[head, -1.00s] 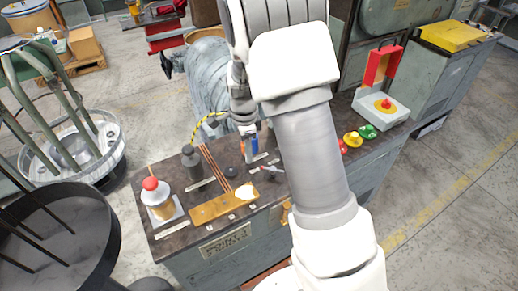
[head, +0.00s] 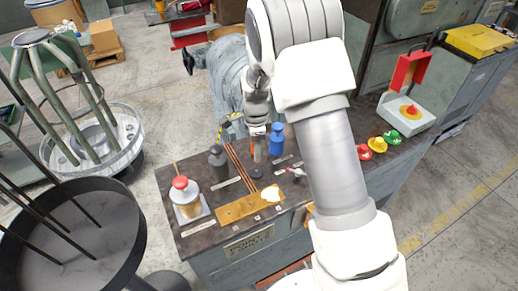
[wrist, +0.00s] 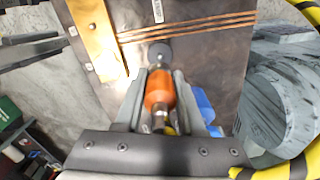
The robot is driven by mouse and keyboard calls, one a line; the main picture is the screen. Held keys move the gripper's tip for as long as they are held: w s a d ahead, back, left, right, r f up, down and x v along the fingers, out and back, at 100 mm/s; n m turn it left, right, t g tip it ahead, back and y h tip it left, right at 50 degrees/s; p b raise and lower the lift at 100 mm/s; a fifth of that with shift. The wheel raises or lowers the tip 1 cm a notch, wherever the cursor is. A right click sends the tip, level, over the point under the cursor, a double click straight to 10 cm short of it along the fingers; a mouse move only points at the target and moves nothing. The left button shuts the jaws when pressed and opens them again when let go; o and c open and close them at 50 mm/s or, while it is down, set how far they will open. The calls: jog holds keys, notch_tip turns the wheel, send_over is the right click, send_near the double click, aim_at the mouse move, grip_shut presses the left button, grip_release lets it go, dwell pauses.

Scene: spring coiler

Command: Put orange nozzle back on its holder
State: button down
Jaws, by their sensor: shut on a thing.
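In the wrist view the orange nozzle (wrist: 160,92) sits between the fingers of my gripper (wrist: 163,84), which is shut on it. Its metal end points back toward the wrist. A dark round disc (wrist: 160,53) on the bench shows just beyond the nozzle's far end; whether they touch I cannot tell. In the head view my gripper (head: 257,134) is above the bench's back part, with the disc (head: 257,173) below it. The nozzle is small and mostly hidden there. A blue nozzle or bottle (head: 276,139) stands just right of my gripper, and its blue also shows in the wrist view (wrist: 204,106).
The bench holds a dark bottle (head: 218,163), a red-topped jar (head: 185,196), a brass plate (head: 240,208) and copper rods (head: 240,165). Red, yellow and green buttons (head: 377,144) are at the right. A yellow-black striped band (wrist: 285,171) is close on the wrist view's right.

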jog(key=shift+f+b, duration=1.95)
jog(key=shift+f, duration=1)
jog(key=shift+f+b, duration=0.35)
jog(key=shift+f, duration=0.25)
jog(key=shift+c, duration=2.2)
grip_release()
jog(key=shift+r, duration=0.1)
notch_tip(320, 180, up, 17)
jog(key=shift+r+p, duration=0.15)
jog(key=shift+p, duration=0.8)
notch_tip(320, 180, up, 13)
jog(key=p, duration=1.1)
send_over(256, 170)
